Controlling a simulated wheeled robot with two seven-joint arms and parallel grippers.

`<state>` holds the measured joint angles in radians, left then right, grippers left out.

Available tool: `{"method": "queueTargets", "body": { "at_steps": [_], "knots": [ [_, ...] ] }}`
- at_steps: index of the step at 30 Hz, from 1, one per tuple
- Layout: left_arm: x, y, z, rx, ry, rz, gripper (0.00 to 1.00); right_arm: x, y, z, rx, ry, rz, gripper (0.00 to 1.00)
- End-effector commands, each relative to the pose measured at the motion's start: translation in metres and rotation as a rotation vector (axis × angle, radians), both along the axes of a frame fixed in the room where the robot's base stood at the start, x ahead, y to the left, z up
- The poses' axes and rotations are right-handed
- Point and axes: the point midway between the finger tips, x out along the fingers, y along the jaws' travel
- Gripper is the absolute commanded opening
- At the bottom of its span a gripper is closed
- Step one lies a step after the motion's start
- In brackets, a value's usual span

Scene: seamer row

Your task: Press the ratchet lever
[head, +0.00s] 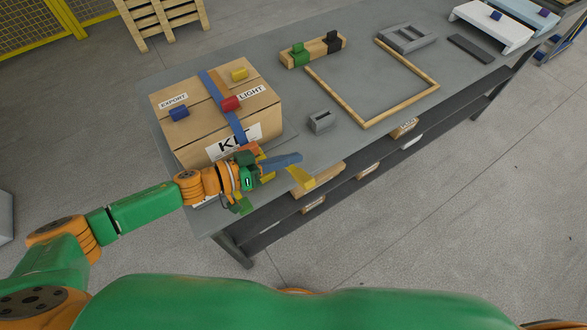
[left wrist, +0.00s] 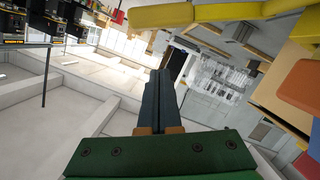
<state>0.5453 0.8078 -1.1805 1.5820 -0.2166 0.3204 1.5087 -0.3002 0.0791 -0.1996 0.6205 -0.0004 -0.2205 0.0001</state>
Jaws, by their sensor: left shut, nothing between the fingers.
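A cardboard box (head: 190,98) stands on the left end of the grey table, with a blue strap (head: 219,92) across it. An orange piece (head: 250,147) shows where the strap comes down the near side. A yellow bar (head: 301,178), which looks like the ratchet lever, sticks out past my left gripper (head: 299,157); the gripper hides part of it. My left gripper is shut and empty, its dark fingers beside the bar. In the left wrist view, the yellow bar (left wrist: 200,14) crosses above the fingertips (left wrist: 159,72), with a gap visible. My right gripper is out of view.
A small grey holder (head: 320,121), a wooden frame (head: 399,103) and a block rack (head: 298,62) stand farther right. Bins sit on the shelf below.

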Motion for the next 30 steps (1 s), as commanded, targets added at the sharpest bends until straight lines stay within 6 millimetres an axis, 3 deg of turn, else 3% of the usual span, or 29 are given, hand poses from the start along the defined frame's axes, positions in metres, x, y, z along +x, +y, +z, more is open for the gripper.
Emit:
{"method": "queueTargets", "body": {
  "at_steps": [3,8,30],
  "knots": [
    [-0.008,-0.007,-0.02,-0.002,0.006,0.002,0.0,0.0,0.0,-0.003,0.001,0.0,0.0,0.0],
    [-0.014,-0.01,-0.033,-0.001,0.003,0.001,0.0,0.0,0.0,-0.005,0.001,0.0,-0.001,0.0],
    [-0.019,-0.014,-0.042,0.034,-0.047,0.0,0.0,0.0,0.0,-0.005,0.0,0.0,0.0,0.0]
  ]
}}
